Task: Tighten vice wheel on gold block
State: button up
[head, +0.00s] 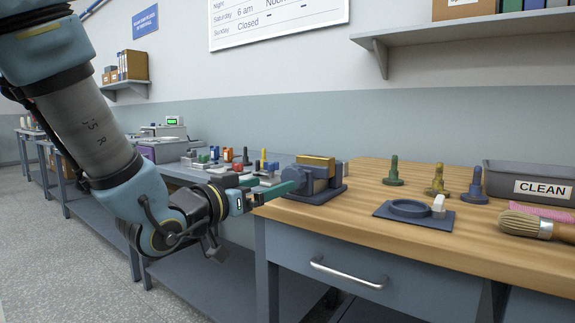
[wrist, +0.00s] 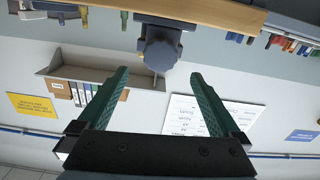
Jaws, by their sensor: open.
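The gold block (head: 316,161) lies across the top of the grey vice (head: 322,184), at the left end of the wooden bench. The vice's blue-grey lobed wheel (wrist: 160,50) faces my gripper in the wrist view.
Green, yellow and blue bobbin-like pieces (head: 437,181) stand on the bench. A dark ring fixture (head: 409,209), a brush (head: 530,224) and a grey CLEAN tray (head: 530,180) are to the right. A lower table (head: 180,172) with several small coloured parts stands behind my arm.

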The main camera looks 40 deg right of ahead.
aim_at(290, 179)
jog(key=x, duration=0.7)
jog(key=shift+d+f, duration=0.1)
jog(key=shift+c, duration=0.2)
jog(key=c, duration=1.3)
jog(key=shift+f+m+b, duration=0.1)
jog(key=shift+m+b, duration=0.3)
jog(key=shift+b, duration=0.15)
jog(key=shift+m+b, duration=0.6)
jog(key=shift+b, duration=0.2)
jog(key=m+b, duration=0.4)
jog(key=b, duration=0.1)
jog(key=shift+f, duration=0.2)
jog(key=m+b, duration=0.5)
jog(key=b, duration=0.1)
jog(key=shift+s+m, duration=0.1)
jog(key=shift+m, duration=0.2)
jog(key=shift+r+m+b, duration=0.15)
jog(key=shift+m+b, duration=1.25)
jog(key=shift+b, duration=0.15)
